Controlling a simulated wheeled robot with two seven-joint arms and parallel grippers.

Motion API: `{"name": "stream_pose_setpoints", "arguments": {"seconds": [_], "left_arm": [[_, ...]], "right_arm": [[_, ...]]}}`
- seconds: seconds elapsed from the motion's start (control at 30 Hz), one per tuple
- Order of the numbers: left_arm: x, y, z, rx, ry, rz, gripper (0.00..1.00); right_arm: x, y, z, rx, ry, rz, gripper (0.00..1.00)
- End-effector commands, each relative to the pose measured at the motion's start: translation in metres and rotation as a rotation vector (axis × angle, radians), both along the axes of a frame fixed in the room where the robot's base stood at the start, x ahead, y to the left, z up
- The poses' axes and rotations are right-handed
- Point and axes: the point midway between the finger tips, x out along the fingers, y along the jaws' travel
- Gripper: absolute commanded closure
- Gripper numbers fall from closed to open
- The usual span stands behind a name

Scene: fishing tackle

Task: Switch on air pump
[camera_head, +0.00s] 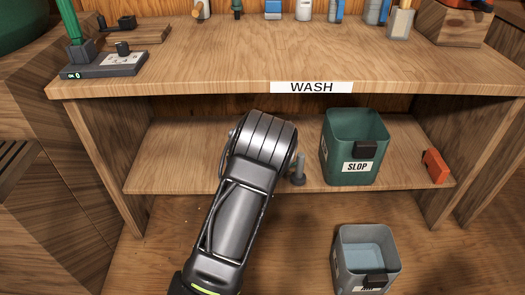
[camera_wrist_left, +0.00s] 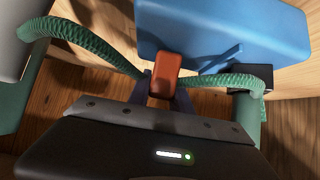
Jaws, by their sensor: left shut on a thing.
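In the left wrist view, a blue box-like body (camera_wrist_left: 225,32), which looks like the air pump, fills the top. Green corrugated hose (camera_wrist_left: 95,47) runs along both sides near it. A small orange-red piece (camera_wrist_left: 166,73), probably its switch, stands at the near side of the blue body. My left gripper (camera_wrist_left: 165,92) is shut on this orange-red piece. In the head view my left arm reaches under the wash counter to the lower shelf. It hides its own gripper and the blue body. Whether the pump is on cannot be told. My right gripper is not in view.
A green SLOP bucket (camera_head: 352,150) stands on the lower shelf (camera_head: 190,150), right of my arm. A small grey upright piece (camera_head: 298,172) lies between them. A red-orange object (camera_head: 435,165) is at the shelf's right end. A grey bin (camera_head: 366,245) stands lower, in front.

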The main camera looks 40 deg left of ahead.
Motion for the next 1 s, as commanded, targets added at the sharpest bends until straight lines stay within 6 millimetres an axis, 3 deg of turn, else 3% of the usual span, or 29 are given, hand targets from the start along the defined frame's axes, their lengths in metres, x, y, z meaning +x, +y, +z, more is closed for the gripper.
{"name": "stream_pose_setpoints", "arguments": {"seconds": [0.53, 1.0], "left_arm": [[-0.014, -0.01, 0.004, 0.267, -0.35, 0.002, 1.0], [-0.024, -0.018, 0.014, 0.448, -0.589, -0.001, 1.0]], "right_arm": [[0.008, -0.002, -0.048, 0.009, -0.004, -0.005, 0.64], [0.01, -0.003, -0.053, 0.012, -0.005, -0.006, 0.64]]}}
